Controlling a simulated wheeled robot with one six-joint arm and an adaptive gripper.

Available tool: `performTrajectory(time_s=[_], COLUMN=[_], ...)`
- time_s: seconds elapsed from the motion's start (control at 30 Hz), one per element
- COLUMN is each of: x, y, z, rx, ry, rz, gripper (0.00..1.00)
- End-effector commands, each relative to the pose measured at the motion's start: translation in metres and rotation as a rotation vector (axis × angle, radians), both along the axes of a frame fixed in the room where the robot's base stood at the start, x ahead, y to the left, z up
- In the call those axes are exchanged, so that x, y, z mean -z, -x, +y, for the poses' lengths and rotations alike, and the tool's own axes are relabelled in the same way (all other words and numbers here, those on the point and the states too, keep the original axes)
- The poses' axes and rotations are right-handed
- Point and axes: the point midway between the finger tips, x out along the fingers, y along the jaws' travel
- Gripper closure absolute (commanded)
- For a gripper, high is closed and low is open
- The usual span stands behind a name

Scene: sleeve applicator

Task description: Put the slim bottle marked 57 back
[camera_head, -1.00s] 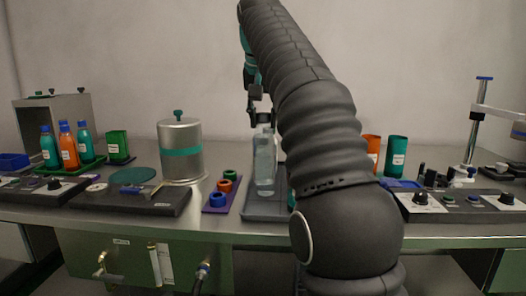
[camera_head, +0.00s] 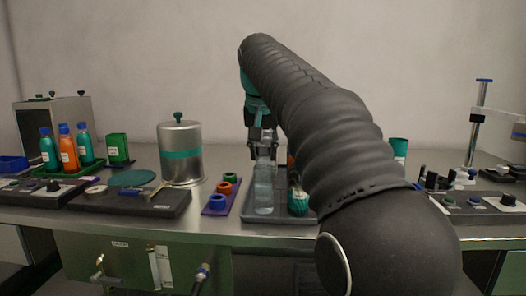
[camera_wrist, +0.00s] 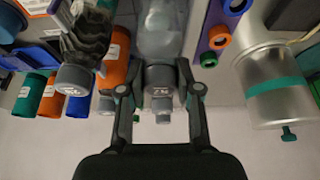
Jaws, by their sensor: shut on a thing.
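The slim bottle (camera_head: 264,190) is clear with a grey cap (camera_wrist: 160,79); the small mark on the cap looks like 57, seen upside down in the wrist view. My gripper (camera_head: 263,143) is shut on this bottle at its cap, and the two fingers (camera_wrist: 160,90) press on either side of it. The bottle hangs upright over the grey tray (camera_head: 240,213), its base low in front of the tray's left part. I cannot tell whether the base touches the tray.
Left are a purple rack (camera_head: 215,208) with coloured rings and a metal canister (camera_head: 181,165). My arm hides much of the right side.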

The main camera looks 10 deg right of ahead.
Motion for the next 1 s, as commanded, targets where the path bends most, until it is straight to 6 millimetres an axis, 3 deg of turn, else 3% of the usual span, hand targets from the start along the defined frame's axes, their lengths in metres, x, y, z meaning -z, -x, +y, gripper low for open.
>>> performTrajectory(time_s=[0.2,0.23,0.33,0.73,1.0], x=[0.003,0.003,0.002,-0.004,-0.047], y=[0.0,0.0,0.0,0.001,0.017], z=[0.0,0.0,0.0,0.0,0.006], rx=[0.0,0.0,0.0,0.0,-0.001], ry=[0.0,0.0,0.0,0.0,0.0], rz=[0.0,0.001,0.001,0.0,-0.003], gripper=[0.97,0.64,0.41,0.41,0.41])
